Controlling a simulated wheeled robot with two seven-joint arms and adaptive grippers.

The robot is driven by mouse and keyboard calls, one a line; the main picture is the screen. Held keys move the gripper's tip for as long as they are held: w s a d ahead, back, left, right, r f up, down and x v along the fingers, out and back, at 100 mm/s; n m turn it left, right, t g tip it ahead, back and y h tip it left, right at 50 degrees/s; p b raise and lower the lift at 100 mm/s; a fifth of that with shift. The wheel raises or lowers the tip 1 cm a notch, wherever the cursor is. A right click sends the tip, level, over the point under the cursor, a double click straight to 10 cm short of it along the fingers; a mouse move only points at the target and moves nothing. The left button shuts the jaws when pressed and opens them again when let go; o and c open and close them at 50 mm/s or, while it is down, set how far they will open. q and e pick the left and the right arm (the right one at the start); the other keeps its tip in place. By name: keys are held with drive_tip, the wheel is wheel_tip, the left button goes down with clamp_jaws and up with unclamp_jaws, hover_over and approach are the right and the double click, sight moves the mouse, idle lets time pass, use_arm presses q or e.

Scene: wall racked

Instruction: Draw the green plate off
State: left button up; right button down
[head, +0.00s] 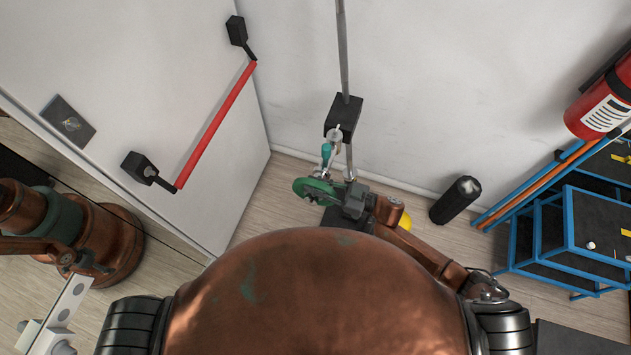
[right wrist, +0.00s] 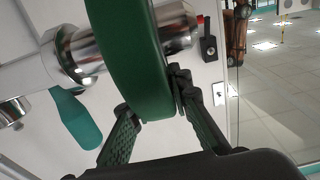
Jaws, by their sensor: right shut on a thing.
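The green plate (head: 312,189) is a thick round disc near the foot of the wall, in the middle of the head view. In the right wrist view the green plate (right wrist: 140,60) fills the upper middle, with a chrome bar (right wrist: 80,55) showing on both sides of it. My right gripper (head: 334,194) reaches the plate from the right. In its wrist view the right gripper (right wrist: 152,105) has one finger on each side of the plate's rim, shut on it.
A teal-handled item (head: 326,153) hangs just above the plate, below a black wall bracket (head: 343,117). A black cylinder (head: 455,200) stands to the right, near a blue-framed rack (head: 540,235) and a fire extinguisher (head: 603,104). A door with a red bar (head: 216,126) is on the left.

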drive_tip(key=shift+s+a+r+p, duration=0.1)
drive_tip(key=shift+s+a+p, duration=0.15)
drive_tip(key=shift+s, duration=0.35)
drive_tip(key=shift+s+a+f+p, duration=0.1)
drive_tip(key=shift+s+a+p, duration=0.2)
drive_tip(key=shift+s, duration=0.35)
drive_tip(key=shift+s+a+r+p, duration=0.1)
drive_tip(key=shift+s+p, duration=0.25)
drive_tip(key=shift+s, duration=0.25)
drive_tip(key=shift+s, duration=0.2)
drive_tip(key=shift+s+a+r+p, duration=0.1)
drive_tip(key=shift+s+a+p, duration=0.25)
drive_tip(key=shift+s, duration=0.35)
drive_tip(key=shift+s+a+p, duration=0.2)
drive_tip(key=shift+s+p, duration=0.15)
drive_tip(key=shift+s, duration=0.35)
idle(0.7)
drive_tip(key=shift+s+a+p, duration=0.25)
drive_tip(key=shift+s+p, duration=0.05)
drive_tip(key=shift+s, duration=0.4)
wheel_tip(320, 180, up, 8)
drive_tip(key=p, duration=0.8)
hover_over(310, 201)
drive_tip(key=s+a, duration=0.2)
drive_tip(key=s, duration=0.2)
drive_tip(key=shift+s+d, duration=0.15)
drive_tip(key=shift+d, duration=0.1)
drive_tip(key=shift+a+b, duration=0.1)
drive_tip(key=shift+b, duration=0.3)
